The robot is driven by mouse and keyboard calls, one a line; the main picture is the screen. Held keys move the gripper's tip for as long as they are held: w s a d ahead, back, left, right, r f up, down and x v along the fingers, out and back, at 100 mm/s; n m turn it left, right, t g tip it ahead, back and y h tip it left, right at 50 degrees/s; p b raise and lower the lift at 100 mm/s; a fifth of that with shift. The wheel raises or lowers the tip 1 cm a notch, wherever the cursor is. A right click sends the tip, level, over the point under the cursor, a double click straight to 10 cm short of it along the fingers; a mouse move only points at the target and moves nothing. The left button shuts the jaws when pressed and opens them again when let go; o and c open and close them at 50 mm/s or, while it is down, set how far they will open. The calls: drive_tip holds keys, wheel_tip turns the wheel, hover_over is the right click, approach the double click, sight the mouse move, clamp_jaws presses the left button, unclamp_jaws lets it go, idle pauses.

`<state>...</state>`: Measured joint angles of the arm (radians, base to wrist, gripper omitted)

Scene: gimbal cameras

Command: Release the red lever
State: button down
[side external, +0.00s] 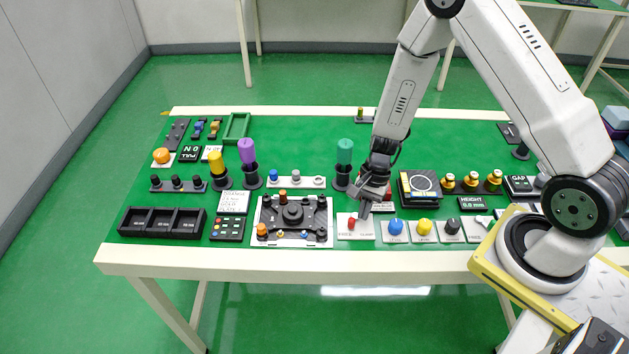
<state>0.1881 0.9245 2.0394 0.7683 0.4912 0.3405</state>
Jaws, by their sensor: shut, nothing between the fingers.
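The red lever (351,222) stands on a small pale plate (365,231) with lettering near the table's front edge. My gripper (364,213) is shut and empty. It points down over this plate, just right of the lever. I cannot tell whether its fingertips touch the lever.
A black fixture on a white plate (259,238) stands to the left. Plates with a blue knob (396,226) and a yellow knob (424,227) lie to the right. A green-topped cylinder (345,152) stands behind. The back middle of the green tabletop (290,130) is clear.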

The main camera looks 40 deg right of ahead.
drive_tip(key=shift+s+d, duration=0.1)
drive_tip(key=shift+d, duration=0.1)
drive_tip(key=shift+s+d, duration=0.3)
drive_tip(key=shift+d, duration=0.2)
drive_tip(key=shift+s+d+r, duration=0.1)
drive_tip(key=shift+s+d, duration=0.3)
drive_tip(key=shift+d, duration=0.2)
drive_tip(key=shift+s+d+r, duration=0.1)
drive_tip(key=shift+s+d, duration=0.25)
drive_tip(key=shift+d, duration=0.2)
wheel_tip(320, 180, up, 9)
drive_tip(key=s+d, duration=0.2)
drive_tip(key=d, duration=0.1)
drive_tip(key=shift+w+a, duration=0.1)
